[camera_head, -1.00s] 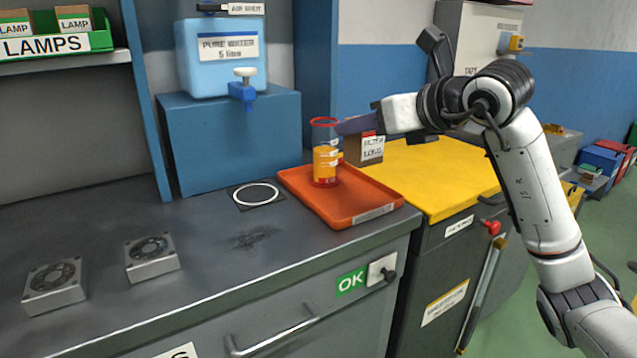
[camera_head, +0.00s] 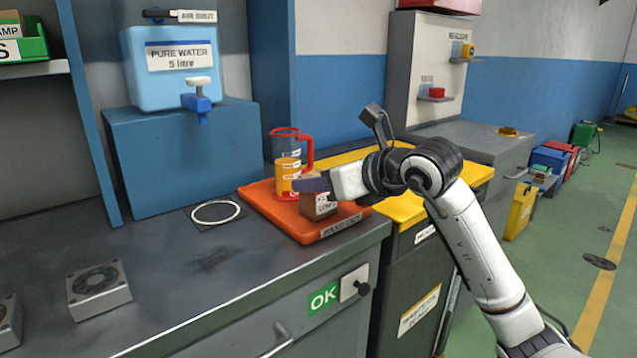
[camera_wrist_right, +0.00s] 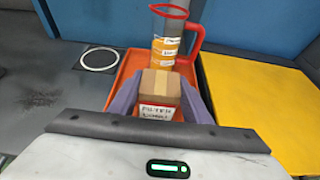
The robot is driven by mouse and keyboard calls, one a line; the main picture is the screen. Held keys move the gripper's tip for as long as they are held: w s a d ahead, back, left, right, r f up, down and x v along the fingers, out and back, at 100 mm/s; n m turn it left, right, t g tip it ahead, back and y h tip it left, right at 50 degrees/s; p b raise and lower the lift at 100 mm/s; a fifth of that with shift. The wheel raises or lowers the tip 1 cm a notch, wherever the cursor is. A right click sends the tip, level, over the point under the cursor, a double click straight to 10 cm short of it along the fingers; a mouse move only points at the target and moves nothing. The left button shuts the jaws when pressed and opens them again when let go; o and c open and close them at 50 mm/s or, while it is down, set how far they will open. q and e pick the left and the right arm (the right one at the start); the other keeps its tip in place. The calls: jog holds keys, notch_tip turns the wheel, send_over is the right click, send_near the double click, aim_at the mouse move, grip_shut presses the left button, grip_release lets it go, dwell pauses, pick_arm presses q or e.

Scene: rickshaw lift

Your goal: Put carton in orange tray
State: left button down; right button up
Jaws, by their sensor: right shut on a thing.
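A small brown carton (camera_head: 318,208) with a white label is held between the purple fingers of my right gripper (camera_head: 312,185). It also shows in the right wrist view (camera_wrist_right: 159,90), with one finger on each side. The carton is over the right part of the orange tray (camera_head: 262,206). I cannot tell whether its base touches the tray floor. The tray also shows in the wrist view (camera_wrist_right: 128,70). My left gripper is not in view.
A clear jug (camera_head: 287,165) with a red handle and orange contents stands in the tray, close to the carton. A yellow surface (camera_head: 405,207) lies right of the tray. A blue water container (camera_head: 172,65) is behind. The grey bench (camera_head: 200,255) in front is mostly clear.

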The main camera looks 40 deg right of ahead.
jog(key=shift+r, duration=0.1)
jog(key=shift+f, duration=0.2)
jog(key=o, duration=1.2)
jog(key=shift+r, duration=0.1)
jog(key=shift+s+r, duration=0.1)
jog(key=shift+r, duration=0.05)
jog(key=v, duration=1.1)
jog(key=shift+s, duration=0.4)
